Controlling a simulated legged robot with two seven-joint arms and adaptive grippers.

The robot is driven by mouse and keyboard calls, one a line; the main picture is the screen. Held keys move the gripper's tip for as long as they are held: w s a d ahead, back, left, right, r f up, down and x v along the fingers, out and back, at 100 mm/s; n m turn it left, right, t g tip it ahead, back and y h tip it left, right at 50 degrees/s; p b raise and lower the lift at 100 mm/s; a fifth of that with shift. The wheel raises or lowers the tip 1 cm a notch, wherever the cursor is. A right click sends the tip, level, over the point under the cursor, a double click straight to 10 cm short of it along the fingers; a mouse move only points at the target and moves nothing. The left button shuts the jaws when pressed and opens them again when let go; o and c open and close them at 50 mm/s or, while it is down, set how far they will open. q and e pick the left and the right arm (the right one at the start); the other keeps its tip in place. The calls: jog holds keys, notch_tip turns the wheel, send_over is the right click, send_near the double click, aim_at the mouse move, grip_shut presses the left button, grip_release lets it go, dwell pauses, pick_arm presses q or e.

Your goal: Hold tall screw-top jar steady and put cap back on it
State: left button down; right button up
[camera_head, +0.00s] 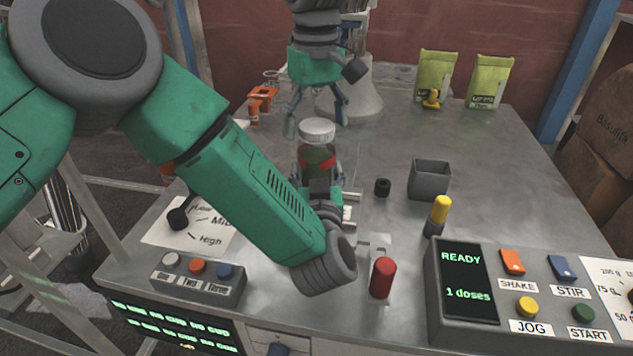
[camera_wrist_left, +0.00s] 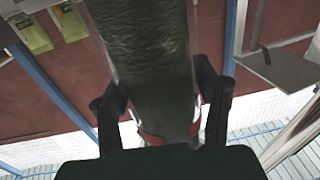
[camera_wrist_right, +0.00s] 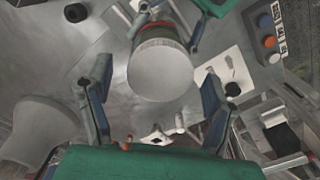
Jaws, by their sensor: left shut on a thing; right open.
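The tall jar (camera_head: 317,156), with dark green contents and a red band, stands upright on the table. A white cap (camera_head: 317,131) sits at its top; I cannot tell whether it is threaded on. My left gripper (camera_head: 320,172) is shut around the jar's body. In the left wrist view, the jar (camera_wrist_left: 150,60) fills the space between its fingers. My right gripper (camera_head: 316,116) is open and empty, above and behind the cap, pointing down. In the right wrist view, the cap (camera_wrist_right: 160,74) shows as a pale disc beyond and between the spread fingers.
A small black cylinder (camera_head: 382,187), a grey open box (camera_head: 429,179) and a yellow-topped bottle (camera_head: 438,214) stand to the right. A red cylinder (camera_head: 382,277) stands near the front. A control box (camera_head: 467,285) is at front right, a button box (camera_head: 197,281) at front left. Green bags (camera_head: 489,82) stand behind.

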notch_tip(320, 180, up, 12)
dwell(0.5)
pick_arm(q)
jog(key=shift+c, duration=2.4)
grip_release()
pick_arm(e)
jog(key=shift+w+f, duration=0.1)
pick_arm(q)
jog(key=s, duration=1.2)
jog(key=shift+d, duration=0.25)
jog(key=shift+f, duration=0.15)
